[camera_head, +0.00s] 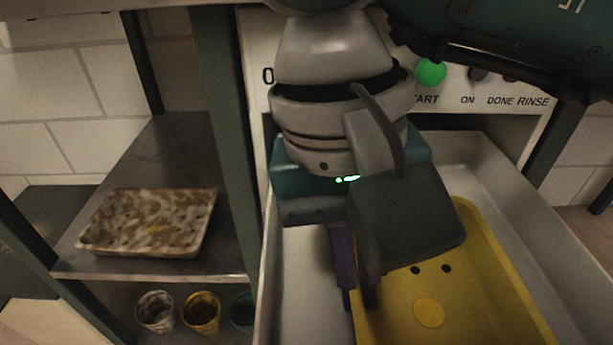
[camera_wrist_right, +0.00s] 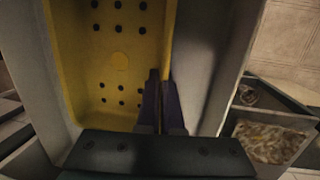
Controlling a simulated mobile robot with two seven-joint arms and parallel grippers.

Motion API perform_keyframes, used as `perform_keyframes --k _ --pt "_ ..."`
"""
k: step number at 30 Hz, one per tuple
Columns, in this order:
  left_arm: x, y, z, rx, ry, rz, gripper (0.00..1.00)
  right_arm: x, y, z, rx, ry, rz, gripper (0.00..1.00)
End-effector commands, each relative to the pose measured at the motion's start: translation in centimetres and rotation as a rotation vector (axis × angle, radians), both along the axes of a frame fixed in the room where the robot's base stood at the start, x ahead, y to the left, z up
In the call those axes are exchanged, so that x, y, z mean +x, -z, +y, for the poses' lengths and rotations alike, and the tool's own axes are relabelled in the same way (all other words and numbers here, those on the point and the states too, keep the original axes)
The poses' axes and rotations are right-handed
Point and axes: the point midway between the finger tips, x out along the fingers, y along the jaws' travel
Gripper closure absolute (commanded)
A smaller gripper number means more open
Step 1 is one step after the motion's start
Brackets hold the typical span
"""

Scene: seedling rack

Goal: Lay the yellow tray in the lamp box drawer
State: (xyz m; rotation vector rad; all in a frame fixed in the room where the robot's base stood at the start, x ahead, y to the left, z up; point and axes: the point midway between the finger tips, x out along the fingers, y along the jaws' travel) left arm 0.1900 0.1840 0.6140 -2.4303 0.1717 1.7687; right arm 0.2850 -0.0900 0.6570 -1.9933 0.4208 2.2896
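The yellow tray (camera_head: 480,290) lies inside the pale, pulled-out drawer (camera_head: 557,236) of the lamp box (camera_head: 520,121), on its right side in the head view. The tray has dark holes and a round yellow disc in its floor; it also shows in the wrist view (camera_wrist_right: 118,35). My right gripper (camera_head: 358,300) points down at the tray's left wall. In the wrist view its dark fingers (camera_wrist_right: 162,78) stand close together, one on each side of the tray's rim, and look shut on it. The left gripper is not in view.
A metal shelf (camera_head: 150,152) at the left holds a dirty, brown-stained tray (camera_head: 150,222). Several cups, including a yellow one (camera_head: 202,312), stand below it. The drawer has bare floor left of the yellow tray. A green button (camera_head: 430,73) sits on the front panel.

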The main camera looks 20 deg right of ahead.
Motion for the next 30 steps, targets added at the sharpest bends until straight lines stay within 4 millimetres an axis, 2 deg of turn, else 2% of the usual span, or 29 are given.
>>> perform_keyframes --k 6,12,15,23,26,30 --pt "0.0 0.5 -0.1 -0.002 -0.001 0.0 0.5 0.0 0.4 0.0 0.0 -0.001 0.0 1.0" --pt "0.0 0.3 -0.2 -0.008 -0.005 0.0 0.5 0.0 0.2 0.0 0.0 -0.001 0.001 0.76" --pt "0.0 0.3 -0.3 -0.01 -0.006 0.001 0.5 0.0 0.3 0.0 0.0 0.0 0.001 0.67" --pt "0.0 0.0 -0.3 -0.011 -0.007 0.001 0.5 0.0 -0.1 0.0 0.0 0.0 0.001 0.67" --pt "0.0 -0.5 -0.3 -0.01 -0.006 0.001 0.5 0.2 -1.1 0.1 0.001 0.0 -0.002 0.67" --pt "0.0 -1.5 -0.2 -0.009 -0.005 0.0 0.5 0.7 -4.1 0.5 0.002 -0.001 -0.005 0.67"
